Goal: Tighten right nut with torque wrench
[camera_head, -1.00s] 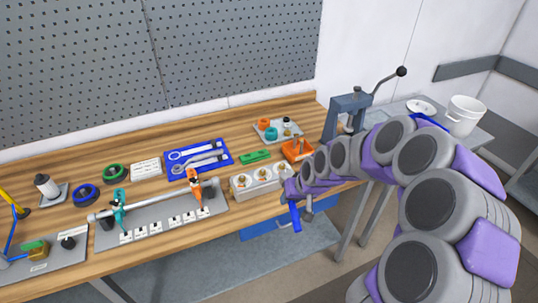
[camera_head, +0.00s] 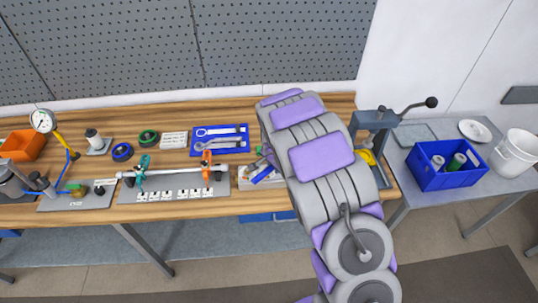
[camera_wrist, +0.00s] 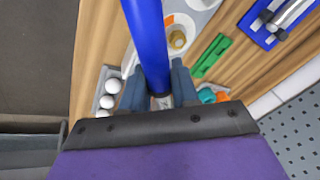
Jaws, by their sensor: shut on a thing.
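My gripper (camera_wrist: 156,72) is shut on the blue handle of the torque wrench (camera_wrist: 144,30) in the wrist view. The handle runs from between the fingers to the top edge of that view. In the head view a piece of the blue wrench (camera_head: 265,173) shows left of my arm, which hides my gripper. A shaft fixture (camera_head: 172,174) lies left of it, with a teal clamp (camera_head: 141,173) on the left and an orange clamp (camera_head: 207,165) on the right. I cannot tell which part is the right nut. The wrench's working end is not visible.
A blue tool mat (camera_head: 219,153) with wrenches lies behind the fixture. A green block (camera_wrist: 211,55) and a grey tray with white balls (camera_wrist: 108,88) show in the wrist view. A lever press (camera_head: 378,125) and a blue crate (camera_head: 446,180) stand at the right.

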